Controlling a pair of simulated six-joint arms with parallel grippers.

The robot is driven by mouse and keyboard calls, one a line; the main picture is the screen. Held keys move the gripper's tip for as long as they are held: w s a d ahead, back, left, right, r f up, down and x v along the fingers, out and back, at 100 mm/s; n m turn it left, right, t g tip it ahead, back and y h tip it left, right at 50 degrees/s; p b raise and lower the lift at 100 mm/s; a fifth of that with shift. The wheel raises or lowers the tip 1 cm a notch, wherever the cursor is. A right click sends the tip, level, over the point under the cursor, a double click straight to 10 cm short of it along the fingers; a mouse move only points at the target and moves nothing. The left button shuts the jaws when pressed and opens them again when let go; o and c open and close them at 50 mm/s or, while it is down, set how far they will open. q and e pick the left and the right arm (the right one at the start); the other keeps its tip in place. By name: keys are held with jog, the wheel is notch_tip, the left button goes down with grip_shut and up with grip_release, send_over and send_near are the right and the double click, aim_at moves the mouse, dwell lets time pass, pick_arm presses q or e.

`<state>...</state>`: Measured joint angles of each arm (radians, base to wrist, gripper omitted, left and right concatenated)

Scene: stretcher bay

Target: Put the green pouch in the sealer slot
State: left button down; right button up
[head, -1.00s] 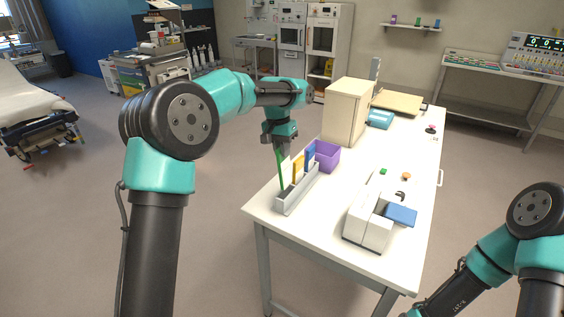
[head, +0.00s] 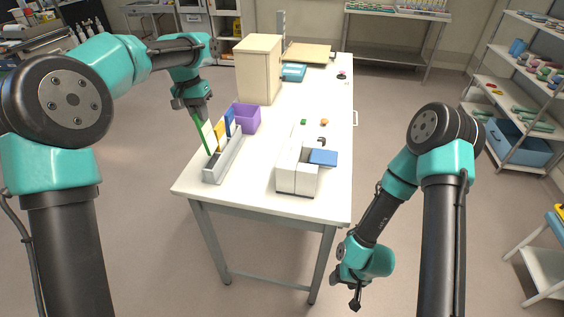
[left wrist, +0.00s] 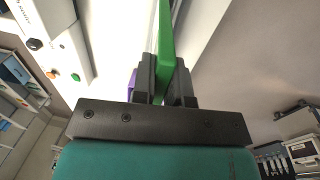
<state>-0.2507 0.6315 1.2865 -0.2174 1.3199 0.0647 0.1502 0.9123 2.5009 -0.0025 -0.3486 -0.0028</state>
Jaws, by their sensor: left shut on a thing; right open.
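The green pouch (head: 202,130) is thin and upright at the left edge of the table. My left gripper (head: 193,104) is shut on its upper end; the pouch also shows between the fingers in the left wrist view (left wrist: 166,45). Its lower end is beside the grey rack (head: 222,160), and I cannot tell whether it is clear of it. A yellow pouch (head: 221,134) and a blue pouch (head: 230,122) stand at the rack. A white box-shaped machine (head: 297,178), apparently the sealer, stands to the right. My right gripper (head: 354,296) is open and empty, low beside the table.
A purple bin (head: 247,117) and a tall beige cabinet (head: 258,70) stand behind the rack. A blue plate (head: 323,158) is at the white machine's right side. The table (head: 262,140) is clear between rack and machine.

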pick_arm(q)
jog(key=s+d+r, duration=0.1)
jog(key=d+r, duration=0.1)
jog(key=d, duration=0.8)
jog(key=s+d+r+y, duration=0.1)
jog(key=s+d+r, duration=0.1)
jog(key=d, duration=0.8)
jog(key=s+d+r, duration=0.2)
jog(key=d+r, duration=0.2)
jog(key=d, duration=0.6)
jog(key=shift+s+d+r, duration=0.15)
jog(key=shift+s+d, duration=0.05)
jog(key=shift+d, duration=0.05)
notch_tip(320, 180, down, 14)
jog(key=shift+r, duration=0.25)
jog(key=shift+f, duration=2.4)
jog(key=c, duration=1.1)
grip_release()
jog(key=shift+c, duration=0.2)
